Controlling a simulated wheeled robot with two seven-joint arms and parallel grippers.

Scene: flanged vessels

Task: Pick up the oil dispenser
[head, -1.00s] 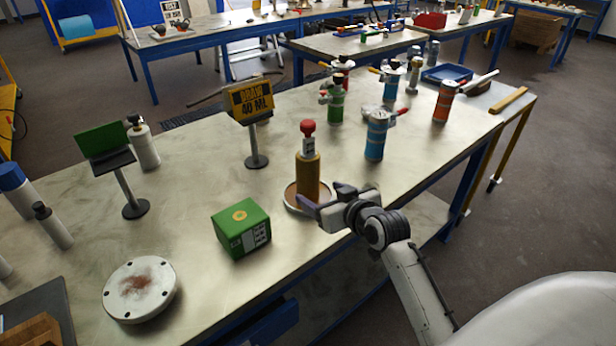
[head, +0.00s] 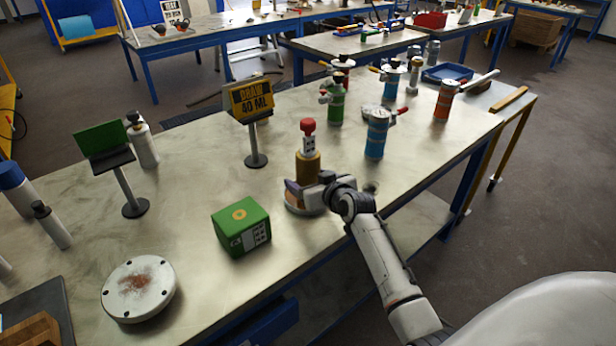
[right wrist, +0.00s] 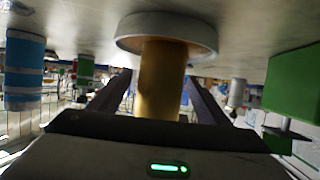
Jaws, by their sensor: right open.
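The oil dispenser (head: 308,166) is an amber cylinder with a pale labelled neck and a red top. It stands upright on a round pale-rimmed base (head: 292,205) near the front edge of the table. My right gripper (head: 308,188) is low at the dispenser and hides part of its lower body. In the right wrist view, which is upside down, the amber body (right wrist: 162,72) stands between the two open fingers (right wrist: 160,90). I cannot tell whether either finger touches it. My left gripper is not in view.
A green box (head: 241,227) is left of the dispenser, and a white round flange (head: 139,290) lies farther left. A "DRAW 40 ML" sign (head: 252,100) stands behind. A blue canister (head: 376,135) and several other vessels stand to the right. The table between is clear.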

